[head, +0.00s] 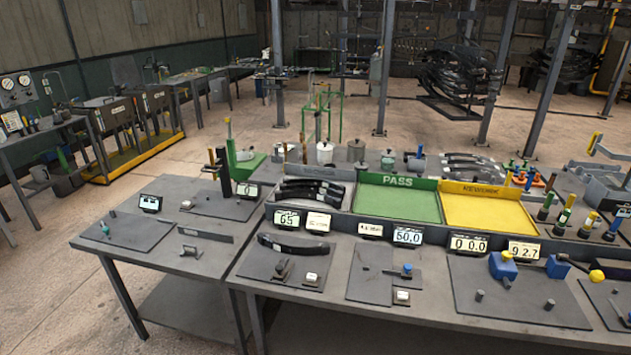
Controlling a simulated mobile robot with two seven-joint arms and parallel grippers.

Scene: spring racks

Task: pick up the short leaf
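A short, dark, curved leaf (291,245) lies on the front plate at the left of the main bench, behind a small clamp-like fixture. More dark curved leaves (310,190) lie stacked in the grey tray behind it. A flat dark bar (205,235) lies at the right edge of the plate on the left table; I cannot tell whether it is a leaf. Another group of dark leaves (474,165) sits behind the yellow tray. Neither of my grippers is in view.
The green PASS tray (398,203) and a yellow tray (487,212) look empty. Small displays (408,236) line the trays' front edge. Blue fixtures (502,265) and upright pegs stand at the right. A dark post (224,172) rises at the left. The left table's front is mostly clear.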

